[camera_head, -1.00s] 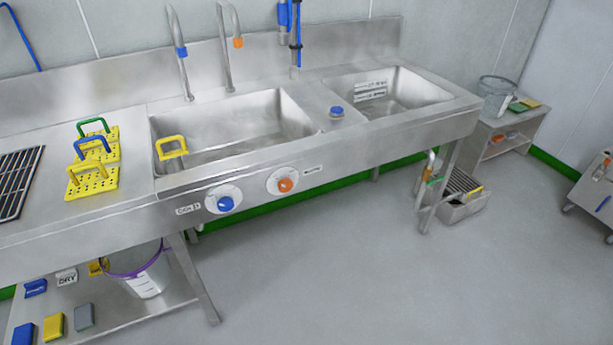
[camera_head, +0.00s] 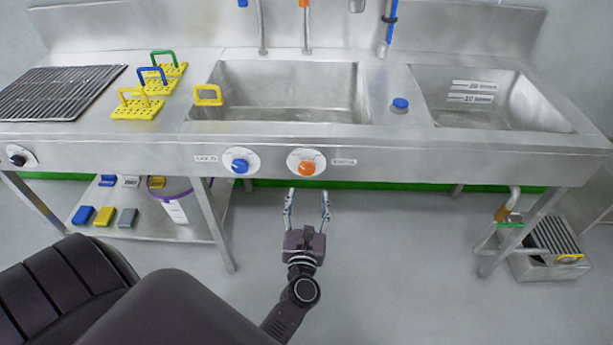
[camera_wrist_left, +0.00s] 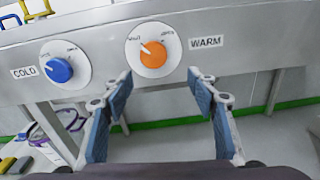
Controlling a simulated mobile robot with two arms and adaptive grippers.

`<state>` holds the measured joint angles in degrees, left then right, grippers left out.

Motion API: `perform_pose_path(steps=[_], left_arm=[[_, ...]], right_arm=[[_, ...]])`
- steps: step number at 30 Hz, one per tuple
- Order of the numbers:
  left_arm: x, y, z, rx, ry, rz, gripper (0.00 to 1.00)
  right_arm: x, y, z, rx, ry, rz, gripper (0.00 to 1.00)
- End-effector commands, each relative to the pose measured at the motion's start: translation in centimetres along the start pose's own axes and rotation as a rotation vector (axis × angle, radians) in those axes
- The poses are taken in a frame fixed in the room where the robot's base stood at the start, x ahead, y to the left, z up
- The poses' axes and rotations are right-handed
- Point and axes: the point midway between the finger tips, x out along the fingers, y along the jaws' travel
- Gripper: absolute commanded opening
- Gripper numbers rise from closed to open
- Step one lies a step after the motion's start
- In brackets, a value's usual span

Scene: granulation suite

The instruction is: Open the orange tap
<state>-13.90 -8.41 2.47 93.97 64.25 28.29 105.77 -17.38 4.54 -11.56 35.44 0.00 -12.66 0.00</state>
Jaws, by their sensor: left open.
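The orange tap knob (camera_head: 306,167) sits on a round white dial on the steel sink's front panel. In the left wrist view the orange knob (camera_wrist_left: 153,55) is near the top middle, beside a label reading WARM, with its pointer toward the upper left. My left gripper (camera_head: 306,194) is open and empty, just below and in front of the orange knob, not touching it. In the left wrist view the blue-padded fingers (camera_wrist_left: 165,95) are spread apart below the dial. My right gripper is not in view.
A blue knob (camera_head: 240,166) labelled COLD sits left of the orange one; it also shows in the left wrist view (camera_wrist_left: 59,70). The sink basin (camera_head: 290,92) is above the panel. Table legs and a lower shelf (camera_head: 150,229) stand at left.

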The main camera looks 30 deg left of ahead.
Motion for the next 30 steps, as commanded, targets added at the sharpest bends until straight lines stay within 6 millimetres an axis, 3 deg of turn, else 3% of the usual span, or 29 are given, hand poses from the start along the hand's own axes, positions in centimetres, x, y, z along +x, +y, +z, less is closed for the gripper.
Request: perform_pose_path(steps=[5,18,29,30], left_arm=[[1.2,1.0,1.1,-0.094,-0.014,0.034,0.53],[7.4,1.1,1.1,-0.088,-0.014,0.031,0.53],[8.0,1.1,1.1,-0.087,-0.012,0.030,0.53],[8.0,1.1,1.1,-0.087,-0.012,0.030,0.50]], right_arm=[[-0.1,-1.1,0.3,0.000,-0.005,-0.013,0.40],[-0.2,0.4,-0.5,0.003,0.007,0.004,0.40],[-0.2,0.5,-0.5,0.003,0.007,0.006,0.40],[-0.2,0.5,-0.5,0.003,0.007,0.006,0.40]])
